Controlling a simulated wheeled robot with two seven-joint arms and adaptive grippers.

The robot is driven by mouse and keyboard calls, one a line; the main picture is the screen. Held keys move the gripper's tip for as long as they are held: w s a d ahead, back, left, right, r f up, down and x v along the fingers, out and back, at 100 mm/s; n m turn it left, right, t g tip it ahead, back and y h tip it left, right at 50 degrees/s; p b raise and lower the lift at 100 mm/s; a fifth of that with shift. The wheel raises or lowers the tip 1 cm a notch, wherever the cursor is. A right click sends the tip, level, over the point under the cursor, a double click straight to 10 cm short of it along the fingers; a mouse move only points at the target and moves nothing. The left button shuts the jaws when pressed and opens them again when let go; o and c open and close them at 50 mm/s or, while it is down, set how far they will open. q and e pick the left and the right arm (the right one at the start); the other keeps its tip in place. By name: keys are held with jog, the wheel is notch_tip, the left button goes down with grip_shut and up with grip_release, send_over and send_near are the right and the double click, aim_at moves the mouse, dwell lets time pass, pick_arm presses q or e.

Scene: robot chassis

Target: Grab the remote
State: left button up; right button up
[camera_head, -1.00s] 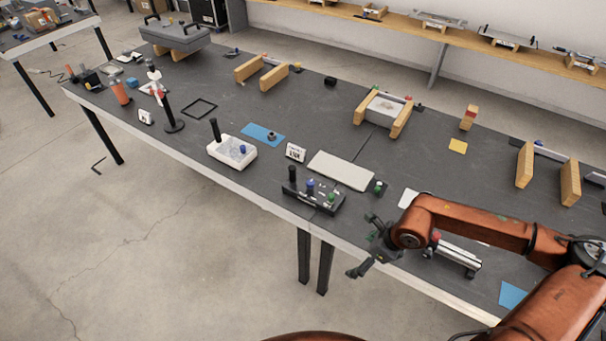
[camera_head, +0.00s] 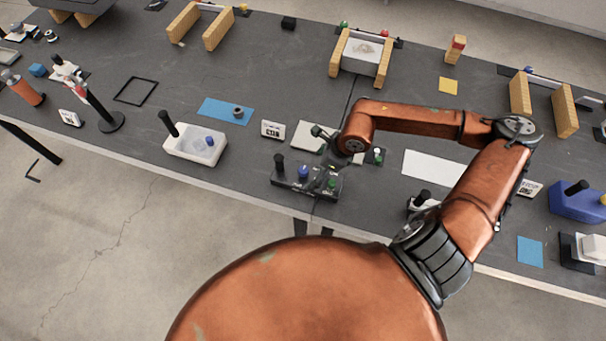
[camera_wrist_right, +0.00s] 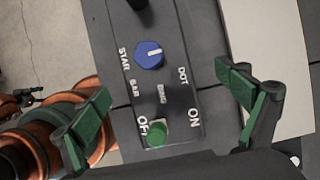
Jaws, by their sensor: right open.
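A black control box (camera_head: 288,183) with a black stick, a blue knob and a green button lies by the table's front edge; it appears to be the remote. In the right wrist view the box (camera_wrist_right: 182,107) shows printed labels around its knob. My right gripper (camera_wrist_right: 165,88) is open, with its green-padded fingers on either side of the box and apart from it. In the head view my right gripper (camera_head: 322,160) is over the box's right part and hides some of it. My left gripper is not in view.
A white box (camera_head: 195,147) with a black stick stands to the left. A small label card (camera_head: 272,129) and a pale flat panel (camera_head: 308,137) lie behind the remote. A wooden-sided fixture (camera_head: 360,58) stands farther back. The table (camera_head: 300,85) has free room in between.

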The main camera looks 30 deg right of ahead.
aim_at(308, 176)
jog(key=x, duration=0.3)
jog(key=shift+a+f, duration=0.25)
jog(key=shift+a, duration=0.15)
jog(key=shift+w+a+f, duration=0.1)
jog(key=shift+w+f, duration=0.05)
jog(key=shift+f, duration=0.5)
jog(key=c, duration=1)
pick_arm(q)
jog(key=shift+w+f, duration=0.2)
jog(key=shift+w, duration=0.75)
pick_arm(e)
jog(key=c, duration=0.6)
jog(key=shift+o, duration=0.2)
jog(key=shift+r, duration=0.1)
